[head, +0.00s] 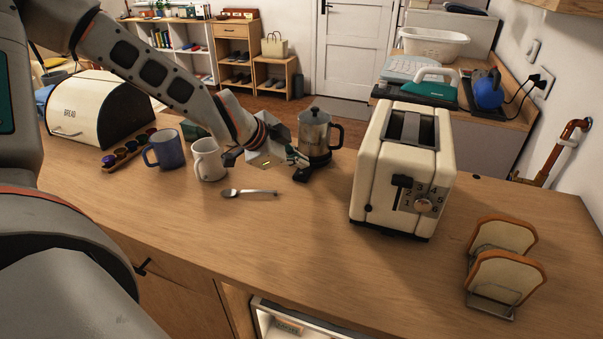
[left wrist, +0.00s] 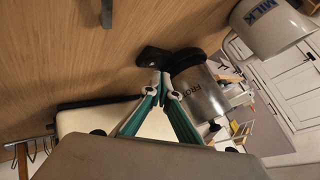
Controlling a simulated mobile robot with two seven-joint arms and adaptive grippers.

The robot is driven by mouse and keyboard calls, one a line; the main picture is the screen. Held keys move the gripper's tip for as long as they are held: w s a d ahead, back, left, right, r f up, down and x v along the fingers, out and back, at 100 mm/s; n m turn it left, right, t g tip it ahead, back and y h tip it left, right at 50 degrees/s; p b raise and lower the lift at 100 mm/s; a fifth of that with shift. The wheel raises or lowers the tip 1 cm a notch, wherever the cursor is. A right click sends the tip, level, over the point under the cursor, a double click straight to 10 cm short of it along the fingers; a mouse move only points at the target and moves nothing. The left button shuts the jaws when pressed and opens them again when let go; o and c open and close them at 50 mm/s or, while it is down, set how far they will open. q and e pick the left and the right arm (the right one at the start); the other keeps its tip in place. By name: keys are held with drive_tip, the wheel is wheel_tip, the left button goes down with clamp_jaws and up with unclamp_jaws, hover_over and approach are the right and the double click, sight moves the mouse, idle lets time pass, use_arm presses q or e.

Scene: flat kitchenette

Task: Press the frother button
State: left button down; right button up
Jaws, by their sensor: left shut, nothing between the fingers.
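The frother (head: 315,133) is a metal jug with a black lid and handle, standing upright on the counter. Its black base juts forward as a small foot (head: 302,175). In the left wrist view the metal body (left wrist: 203,95) shows part of its lettering, and the black foot (left wrist: 152,57) lies just beyond the fingertips. My left gripper (head: 299,161) is shut and empty, close in front of the frother and over the foot. Its teal fingers (left wrist: 163,88) also show in the left wrist view. I cannot tell whether the tips touch the foot. No separate button mark is clear.
A cream toaster (head: 402,165) stands right of the frother. A white mug (head: 208,163), a blue mug (head: 168,150) and a spoon (head: 250,193) are on the left. A toast rack (head: 491,300) with bread is at the right. The front middle counter is clear.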

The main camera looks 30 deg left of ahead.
drive_tip(key=shift+s+a, duration=0.1)
drive_tip(key=shift+s+a+f, duration=0.1)
drive_tip(key=shift+s+f, duration=0.2)
drive_tip(key=shift+s, duration=0.25)
drive_tip(key=shift+w+r, duration=0.1)
drive_tip(key=shift+w, duration=0.25)
use_arm(q)
drive_tip(key=shift+f, duration=0.2)
use_arm(e)
drive_tip(key=shift+w, duration=0.1)
use_arm(q)
drive_tip(key=shift+f+b, duration=0.15)
drive_tip(key=shift+b, duration=0.15)
drive_tip(key=shift+f, duration=0.15)
use_arm(e)
drive_tip(key=shift+s+f, duration=0.25)
drive_tip(key=shift+f, duration=0.35)
